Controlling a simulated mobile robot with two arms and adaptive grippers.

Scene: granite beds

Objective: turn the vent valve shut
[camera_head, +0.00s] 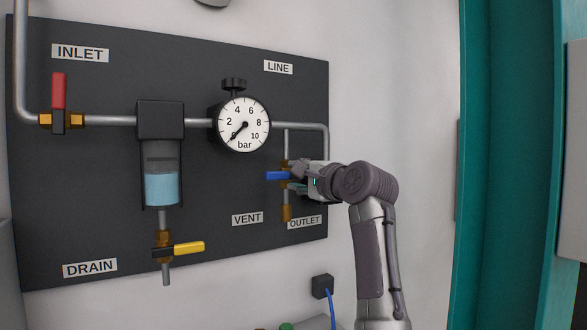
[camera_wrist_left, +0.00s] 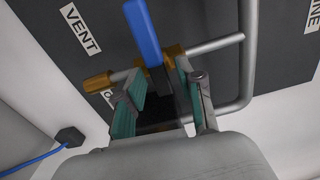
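The vent valve has a blue lever (camera_head: 278,176) pointing left, crosswise to its vertical pipe, above the brass outlet end (camera_head: 286,213). The VENT label (camera_head: 247,219) is below left of it. In the left wrist view the blue lever (camera_wrist_left: 145,32) runs up from the brass valve body (camera_wrist_left: 174,52). My left gripper (camera_head: 297,180) is at the valve from the right, partly hiding its body. In the left wrist view its two teal-padded fingers (camera_wrist_left: 162,82) are apart, with a dark part between them; contact with the lever is unclear. My right gripper is not in view.
The dark panel also holds a red inlet lever (camera_head: 59,90) pointing up, a yellow drain lever (camera_head: 188,248) pointing right, a gauge (camera_head: 242,124) reading near zero, and a bowl with blue liquid (camera_head: 161,188). A bent grey pipe (camera_head: 326,143) passes close to my gripper.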

